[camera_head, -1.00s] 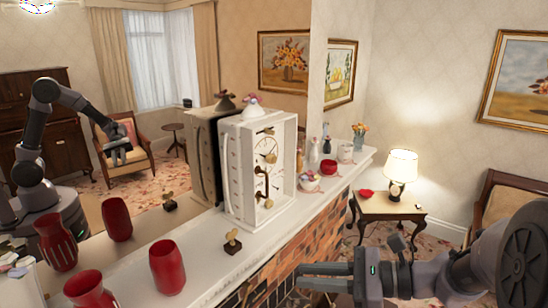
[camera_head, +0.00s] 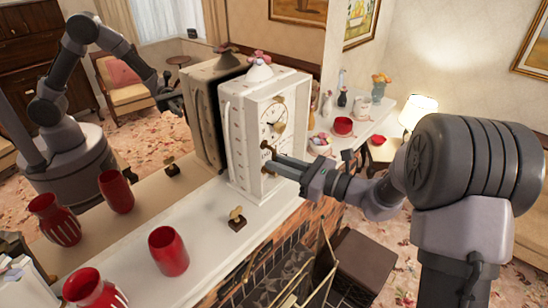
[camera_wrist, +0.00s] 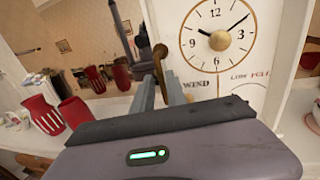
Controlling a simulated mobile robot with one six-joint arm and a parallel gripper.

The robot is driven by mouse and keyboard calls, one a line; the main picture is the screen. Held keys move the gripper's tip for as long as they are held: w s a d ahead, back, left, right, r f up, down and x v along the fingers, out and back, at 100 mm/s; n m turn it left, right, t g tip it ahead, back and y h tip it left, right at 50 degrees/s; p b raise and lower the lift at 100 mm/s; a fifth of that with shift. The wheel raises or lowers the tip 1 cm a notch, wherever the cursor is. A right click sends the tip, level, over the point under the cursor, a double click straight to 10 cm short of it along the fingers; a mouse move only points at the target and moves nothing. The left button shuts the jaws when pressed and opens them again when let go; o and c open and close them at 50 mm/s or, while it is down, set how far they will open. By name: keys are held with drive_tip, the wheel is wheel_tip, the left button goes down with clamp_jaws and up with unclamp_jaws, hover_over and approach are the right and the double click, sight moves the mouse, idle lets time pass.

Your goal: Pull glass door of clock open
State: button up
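The white box clock (camera_head: 246,150) stands on the mantel shelf against the mirror. Its round dial (camera_wrist: 217,35) fills the upper right of the wrist view. Bronze fittings show on the clock's front in the head view. My gripper (camera_head: 284,166) is at the lower part of that front. In the wrist view a thin bronze handle (camera_wrist: 160,54) with a rounded top stands upright between my gripper's two grey fingers (camera_wrist: 160,96). The finger gap is narrow; whether they press on the handle is unclear. I cannot make out the glass pane itself.
The white mantel (camera_head: 205,225) carries red vases (camera_head: 168,250) and a brass key-like piece (camera_head: 237,219) left of the clock. Bowls (camera_head: 343,127) and small vases stand to its right. The mirror behind reflects the room and my arm. A fire screen (camera_head: 300,275) stands below.

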drive_tip(key=shift+x, duration=0.9)
drive_tip(key=shift+w+d, duration=0.1)
clamp_jaws()
idle(0.7)
